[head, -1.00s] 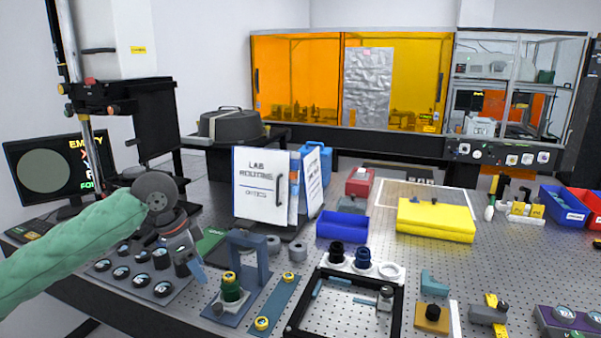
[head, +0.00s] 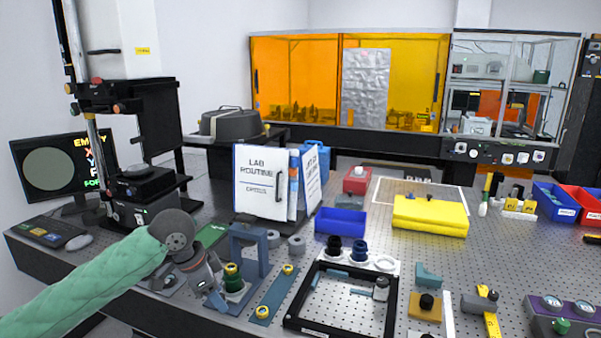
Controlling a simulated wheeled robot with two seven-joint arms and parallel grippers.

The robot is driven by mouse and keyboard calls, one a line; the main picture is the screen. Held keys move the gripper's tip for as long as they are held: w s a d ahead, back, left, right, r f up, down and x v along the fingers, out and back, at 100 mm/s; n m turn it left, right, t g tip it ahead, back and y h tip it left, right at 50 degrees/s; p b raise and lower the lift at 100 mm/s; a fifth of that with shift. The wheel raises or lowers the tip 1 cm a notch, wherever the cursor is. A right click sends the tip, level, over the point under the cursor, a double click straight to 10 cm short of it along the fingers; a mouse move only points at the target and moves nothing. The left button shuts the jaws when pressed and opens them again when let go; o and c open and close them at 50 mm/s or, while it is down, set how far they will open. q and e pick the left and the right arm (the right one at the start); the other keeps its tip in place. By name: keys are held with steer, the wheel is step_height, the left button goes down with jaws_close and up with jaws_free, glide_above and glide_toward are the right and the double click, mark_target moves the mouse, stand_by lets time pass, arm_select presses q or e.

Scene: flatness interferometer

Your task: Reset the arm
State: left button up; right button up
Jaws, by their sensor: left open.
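My left arm, in a green padded sleeve, comes in from the lower left of the head view. Its gripper (head: 214,295) points down and to the right, low over the table, just left of the green-and-yellow knobbed mount (head: 233,280). The jaws are open and I see nothing held in them; I cannot tell whether the fingers touch the mount's base. The interferometer (head: 130,120) stands at the left, with a round grey disc (head: 136,170) on its stage. My right gripper is not in view.
A monitor (head: 62,168) and keyboard (head: 47,232) are at the left. The Lab Routine binder (head: 262,185), blue bin (head: 341,221), black square frame (head: 298,322) and yellow case (head: 430,216) stand on the perforated table. Bare table shows at right of centre.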

arm_select(q)
steer(key=s+d+f+n+t, duration=0.1)
steer(key=s+d+f, duration=0.25)
steer(key=f, duration=0.25)
steer(key=s+d+f+n+h, duration=0.1)
steer(key=s+d+f, duration=0.1)
steer(key=s+f, duration=0.3)
steer(key=s+d+f+n+t, duration=0.1)
steer(key=s+d+f+n, duration=0.1)
steer(key=f, duration=0.5)
steer(key=s+a+f+n+y, duration=0.2)
steer(key=s+a+f+n, duration=0.3)
steer(key=s, duration=0.6)
steer(key=s+a+f+n+y, duration=0.2)
steer(key=s+a+f, duration=0.4)
steer(key=s, duration=0.4)
steer(key=s+d+f+g, duration=0.1)
steer(key=d+f, duration=0.2)
steer(key=f, duration=1.3)
steer(key=s+d+f+g, duration=0.1)
steer(key=s+d+f, duration=0.1)
steer(key=f, duration=1.5)
steer(key=shift+s+d, duration=0.15)
steer(key=shift+d, duration=0.25)
